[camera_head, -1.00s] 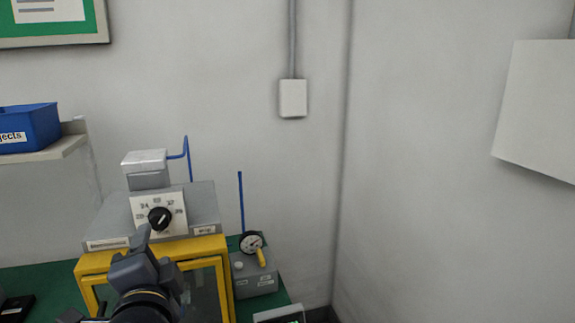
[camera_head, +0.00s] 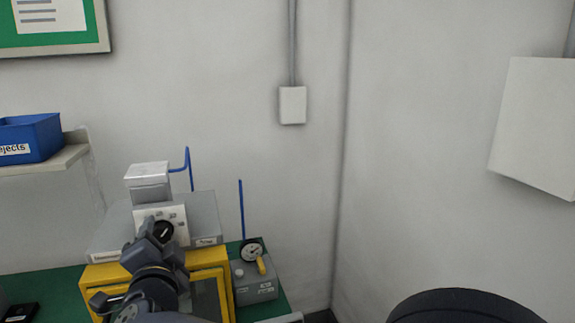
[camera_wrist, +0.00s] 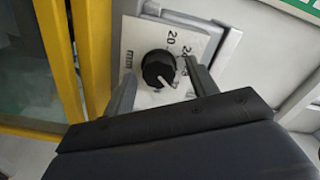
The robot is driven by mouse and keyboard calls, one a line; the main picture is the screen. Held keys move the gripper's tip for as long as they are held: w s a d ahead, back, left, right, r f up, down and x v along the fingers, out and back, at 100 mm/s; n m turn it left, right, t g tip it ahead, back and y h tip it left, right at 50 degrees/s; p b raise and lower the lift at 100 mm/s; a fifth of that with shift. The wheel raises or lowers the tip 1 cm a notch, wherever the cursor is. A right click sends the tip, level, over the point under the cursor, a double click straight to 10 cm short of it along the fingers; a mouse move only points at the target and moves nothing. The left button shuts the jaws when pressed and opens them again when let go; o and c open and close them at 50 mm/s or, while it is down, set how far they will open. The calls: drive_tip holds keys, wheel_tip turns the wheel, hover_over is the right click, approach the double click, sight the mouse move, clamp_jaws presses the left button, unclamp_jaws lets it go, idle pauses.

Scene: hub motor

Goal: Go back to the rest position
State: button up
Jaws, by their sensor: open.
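My gripper (camera_head: 160,232) is in front of the grey machine (camera_head: 205,218) with the yellow frame (camera_head: 212,272). In the wrist view, the open fingers of my gripper (camera_wrist: 158,88) show on either side of the black dial knob (camera_wrist: 157,69) in the picture. I cannot tell whether they touch the knob. The knob sits on a white dial plate (camera_wrist: 190,40) with printed numbers and has a white pointer line. In the head view my arm and gripper hide part of the dial plate and the yellow frame.
A grey box with a round gauge (camera_head: 252,250) and a yellow lever stands right of the machine. Thin blue rods (camera_head: 241,205) rise behind. A blue bin (camera_head: 30,137) sits on a shelf at left. A white panel (camera_head: 540,125) hangs on the right wall.

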drive_tip(key=n+p, duration=0.5)
drive_tip(key=n, duration=0.1)
drive_tip(key=shift+r+n+p, duration=0.2)
drive_tip(key=shift+n+p, duration=0.1)
drive_tip(key=shift+p, duration=0.1)
drive_tip(key=n+p, duration=0.6)
drive_tip(key=p, duration=0.1)
drive_tip(key=shift+n, duration=0.3)
drive_tip(key=b+v, duration=0.2)
drive_tip(key=v, duration=0.6)
drive_tip(key=shift+s+f, duration=0.2)
drive_tip(key=shift+s, duration=0.1)
drive_tip(key=shift+r, duration=0.15)
